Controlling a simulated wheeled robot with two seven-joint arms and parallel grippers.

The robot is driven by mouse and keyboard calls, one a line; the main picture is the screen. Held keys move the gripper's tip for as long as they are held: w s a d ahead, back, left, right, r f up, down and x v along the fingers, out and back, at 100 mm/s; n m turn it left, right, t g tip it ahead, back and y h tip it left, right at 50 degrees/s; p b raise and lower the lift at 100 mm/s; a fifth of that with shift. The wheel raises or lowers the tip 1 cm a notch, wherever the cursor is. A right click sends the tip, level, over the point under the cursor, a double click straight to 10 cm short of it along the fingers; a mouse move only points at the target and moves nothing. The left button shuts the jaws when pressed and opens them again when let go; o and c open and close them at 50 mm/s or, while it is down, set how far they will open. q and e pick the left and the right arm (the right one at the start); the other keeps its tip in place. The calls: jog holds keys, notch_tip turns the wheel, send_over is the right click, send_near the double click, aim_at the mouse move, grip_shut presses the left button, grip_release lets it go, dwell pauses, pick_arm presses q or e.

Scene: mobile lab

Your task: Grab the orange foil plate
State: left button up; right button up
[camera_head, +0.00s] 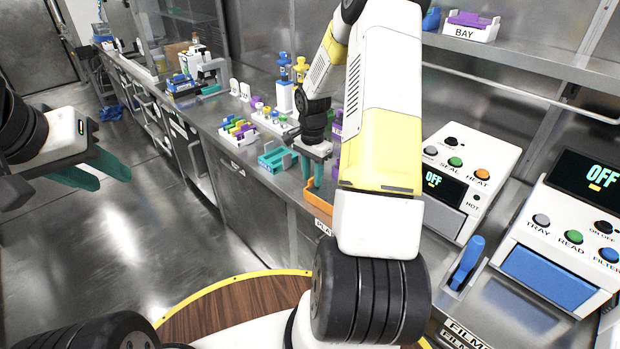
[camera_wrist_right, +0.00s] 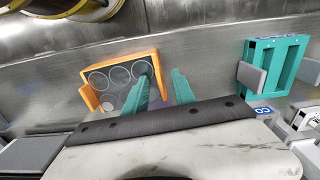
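An orange plate (camera_wrist_right: 153,56), which I take to be the orange foil plate, lies on the steel bench. It has an orange rim and several round wells. In the head view an orange piece (camera_head: 318,204) shows beside my right arm, which hides part of it. My right gripper (camera_wrist_right: 161,87) has teal fingers apart with nothing between them that I can see gripped. In the wrist view one finger overlaps the plate's right part and the other is just right of its edge. Whether they touch it cannot be told. My left gripper (camera_head: 95,172) is open and empty over the floor.
A teal rack with grey ends (camera_wrist_right: 272,72) stands right of the plate; it also shows in the head view (camera_head: 276,160). A sealer (camera_head: 462,180) and a reader (camera_head: 560,240) stand at right.

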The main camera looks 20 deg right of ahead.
grip_shut()
dwell(1.3)
